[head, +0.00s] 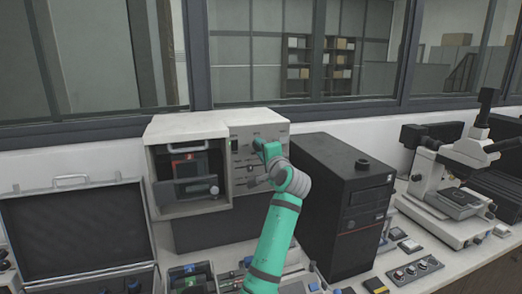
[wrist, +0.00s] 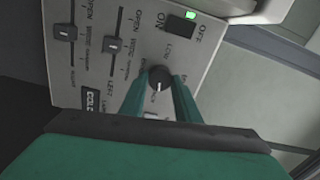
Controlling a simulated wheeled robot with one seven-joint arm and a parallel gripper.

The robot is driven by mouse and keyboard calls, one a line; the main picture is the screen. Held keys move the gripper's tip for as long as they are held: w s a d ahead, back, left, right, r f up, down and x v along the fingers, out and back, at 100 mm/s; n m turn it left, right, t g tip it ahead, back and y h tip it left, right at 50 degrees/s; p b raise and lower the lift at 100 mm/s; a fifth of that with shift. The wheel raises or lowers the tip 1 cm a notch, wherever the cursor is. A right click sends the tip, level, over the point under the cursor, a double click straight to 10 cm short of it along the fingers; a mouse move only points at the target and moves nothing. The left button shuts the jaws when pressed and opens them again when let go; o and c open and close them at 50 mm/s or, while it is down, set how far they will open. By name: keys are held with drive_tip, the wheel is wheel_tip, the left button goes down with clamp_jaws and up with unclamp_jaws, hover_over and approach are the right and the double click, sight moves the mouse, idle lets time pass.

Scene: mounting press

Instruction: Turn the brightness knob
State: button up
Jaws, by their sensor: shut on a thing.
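The brightness knob (wrist: 159,79) is a round black knob with a white pointer line, on a light panel, in the wrist view. The word LOW is printed near it. My gripper (wrist: 160,90) has its two green fingers on either side of the knob, shut on it. In the head view my green arm reaches up to the panel (head: 243,143) of the white machine, and my gripper (head: 264,148) is at the panel's upper part. The knob is hidden behind the gripper there.
The wrist view shows a power switch (wrist: 181,23) with a lit green lamp (wrist: 190,14), and two sliders (wrist: 113,44) beside the knob. In the head view a black computer tower (head: 340,200) stands close to the right of my arm. An open case (head: 80,235) lies at left, a microscope (head: 455,180) at right.

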drive_tip(key=o, duration=1)
drive_tip(key=shift+o, duration=0.2)
drive_tip(key=shift+s, duration=0.1)
drive_tip(key=v, duration=1)
drive_tip(key=shift+s+d, duration=0.2)
drive_tip(key=shift+s, duration=0.15)
